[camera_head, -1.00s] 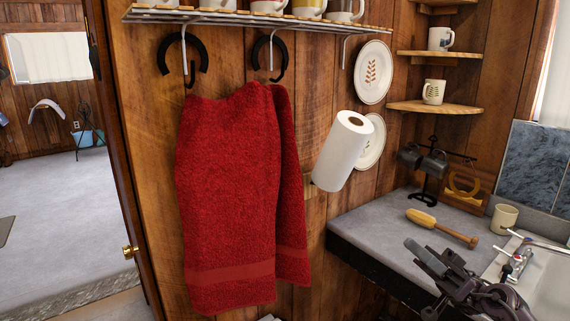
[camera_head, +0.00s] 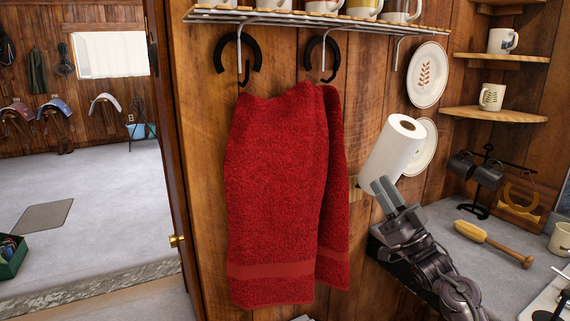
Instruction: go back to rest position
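My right gripper (camera_head: 382,183) is in the camera_head view, right of centre, with its dark arm coming up from the bottom right. My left gripper is not in view.
A red towel (camera_head: 280,190) hangs from hooks under the mug shelf (camera_head: 290,19).

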